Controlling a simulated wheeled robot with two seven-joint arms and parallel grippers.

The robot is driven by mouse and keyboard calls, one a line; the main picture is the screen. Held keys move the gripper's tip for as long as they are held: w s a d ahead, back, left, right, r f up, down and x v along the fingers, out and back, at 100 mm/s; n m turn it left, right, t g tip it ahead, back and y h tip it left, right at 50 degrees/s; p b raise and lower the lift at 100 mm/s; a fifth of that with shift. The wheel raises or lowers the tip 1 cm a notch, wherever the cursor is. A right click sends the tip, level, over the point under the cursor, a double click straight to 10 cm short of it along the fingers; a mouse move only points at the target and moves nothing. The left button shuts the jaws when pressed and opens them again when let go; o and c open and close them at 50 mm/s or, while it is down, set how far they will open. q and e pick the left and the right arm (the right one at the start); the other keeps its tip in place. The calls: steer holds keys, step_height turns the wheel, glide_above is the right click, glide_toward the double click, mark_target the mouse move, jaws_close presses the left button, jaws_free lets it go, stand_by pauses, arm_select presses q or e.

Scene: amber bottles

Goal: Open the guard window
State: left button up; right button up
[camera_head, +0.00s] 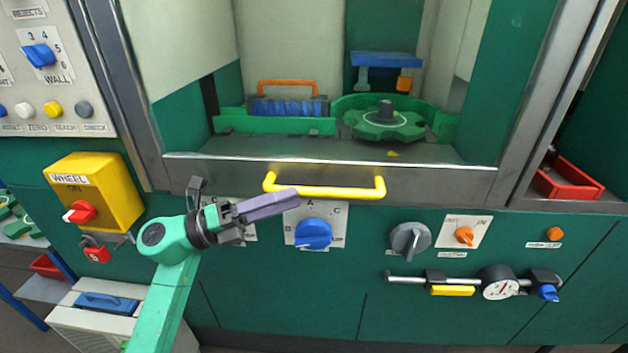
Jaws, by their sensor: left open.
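The guard window's bottom rail (420,181) runs across the front of the machine opening, at the lower edge of the bay. A yellow bar handle (325,192) is fixed to this rail. My left gripper (284,201) comes in from the lower left on a teal arm and points right. Its purple fingers overlap one another in this view, and they are open and empty. Their tips are just below the handle's left end in the picture; I cannot tell how far in front of it they are. My right gripper is not in view.
Below the rail are a blue selector knob (313,234), a grey knob (410,240) and an orange switch (465,236). A gauge (499,283) on a bar sits at lower right. A yellow wheel switch box (95,190) stands left of my gripper. A green wheel (385,121) is inside the bay.

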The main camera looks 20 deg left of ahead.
mark_target(314, 191)
arm_select(q)
steer(key=p+x, duration=0.1)
steer(key=x, duration=0.4)
steer(key=shift+w+d, duration=0.25)
jaws_close()
steer(key=shift+f, duration=0.1)
stand_by(0.9)
